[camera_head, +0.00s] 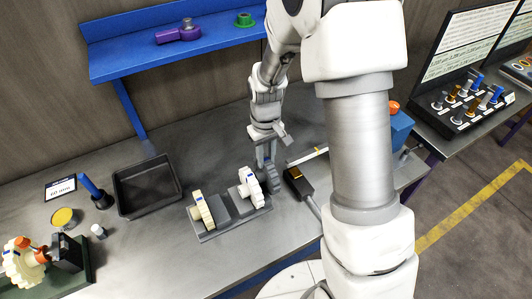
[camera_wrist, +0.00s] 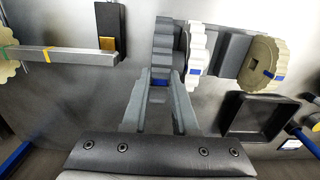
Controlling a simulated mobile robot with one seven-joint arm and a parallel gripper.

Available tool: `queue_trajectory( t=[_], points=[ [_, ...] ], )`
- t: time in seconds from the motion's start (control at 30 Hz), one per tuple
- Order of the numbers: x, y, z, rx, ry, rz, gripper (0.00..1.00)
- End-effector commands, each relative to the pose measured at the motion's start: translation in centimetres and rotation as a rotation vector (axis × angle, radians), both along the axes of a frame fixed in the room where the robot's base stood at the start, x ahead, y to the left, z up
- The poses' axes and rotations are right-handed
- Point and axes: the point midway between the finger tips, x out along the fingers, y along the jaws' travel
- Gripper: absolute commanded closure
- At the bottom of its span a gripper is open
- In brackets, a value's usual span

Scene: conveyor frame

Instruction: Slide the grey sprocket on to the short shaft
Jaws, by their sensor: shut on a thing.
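The grey sprocket (camera_head: 270,178) is at the right end of a dark grey rack (camera_head: 232,208), close beside a white sprocket (camera_head: 252,188). My gripper (camera_head: 266,158) comes down from above and is shut on the grey sprocket. In the wrist view, the fingertips of my gripper (camera_wrist: 162,82) meet the near edge of the toothed grey sprocket (camera_wrist: 163,50). I cannot tell whether the sprocket still touches the rack. A grey bar with a yellow band (camera_wrist: 75,56) shows at the left of the wrist view; I cannot tell whether it is the short shaft.
A cream sprocket (camera_head: 203,210) stands on the rack's left part. A black tray (camera_head: 148,187) lies left of it. A black box with a yellow patch (camera_head: 298,182) stands close right of my gripper. A blue shelf (camera_head: 130,45) hangs behind. My arm hides the bench's right part.

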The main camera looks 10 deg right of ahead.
Motion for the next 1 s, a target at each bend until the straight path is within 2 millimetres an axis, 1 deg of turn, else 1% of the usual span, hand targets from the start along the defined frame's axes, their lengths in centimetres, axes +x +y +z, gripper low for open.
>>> queue_trajectory(
  t=[0.33,0.8,1.0],
  points=[
    [0.0,-0.1,0.0,0.001,-0.001,-0.001,1.0],
    [1.3,-3.8,0.1,0.001,-0.002,-0.003,1.0],
    [1.4,-4.4,0.1,0.001,0.0,0.0,1.0]
  ],
)
